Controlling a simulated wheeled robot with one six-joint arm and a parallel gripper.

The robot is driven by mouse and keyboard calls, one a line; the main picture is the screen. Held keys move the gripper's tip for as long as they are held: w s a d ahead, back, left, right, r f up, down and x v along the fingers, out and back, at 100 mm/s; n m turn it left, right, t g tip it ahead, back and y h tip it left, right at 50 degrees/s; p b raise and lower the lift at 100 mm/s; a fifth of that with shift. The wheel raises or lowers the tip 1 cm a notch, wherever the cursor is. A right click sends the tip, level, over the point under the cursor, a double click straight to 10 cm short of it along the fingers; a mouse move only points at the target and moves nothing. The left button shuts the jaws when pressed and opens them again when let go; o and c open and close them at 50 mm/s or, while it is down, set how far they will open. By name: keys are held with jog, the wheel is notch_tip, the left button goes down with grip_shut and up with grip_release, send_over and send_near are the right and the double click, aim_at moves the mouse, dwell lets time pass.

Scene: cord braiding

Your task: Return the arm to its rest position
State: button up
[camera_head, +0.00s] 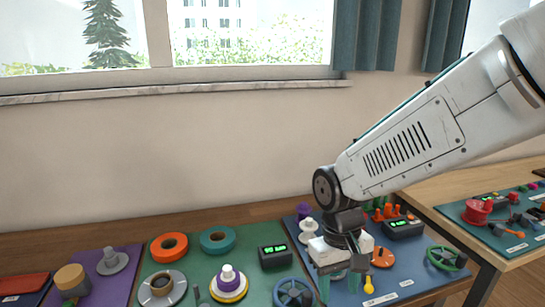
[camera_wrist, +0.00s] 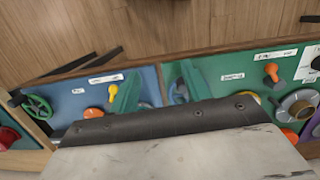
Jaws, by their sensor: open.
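My arm (camera_head: 420,130) reaches in from the upper right of the head view, and its wrist bends down over the blue mat (camera_head: 415,285). My gripper (camera_head: 340,284) points downward low over that mat, with its two teal fingers apart and nothing seen between them. The gap between the fingertips and the mat is hard to judge. My gripper hides part of the mat and some items behind it.
Another green wheel (camera_head: 446,259) lies to the right. A second table (camera_head: 500,178) stands farther right. The wall (camera_head: 180,150) behind is bare.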

jog(key=s+d+r+m+t, duration=0.2)
jog(key=s+d+r+m, duration=0.1)
jog(key=s+d+r, duration=0.8)
jog(key=s+d, duration=0.3)
jog(key=shift+s+d+r+m+t+y, duration=0.2)
jog(key=shift+r+m+t+y, duration=0.1)
jog(key=shift+m+t, duration=0.1)
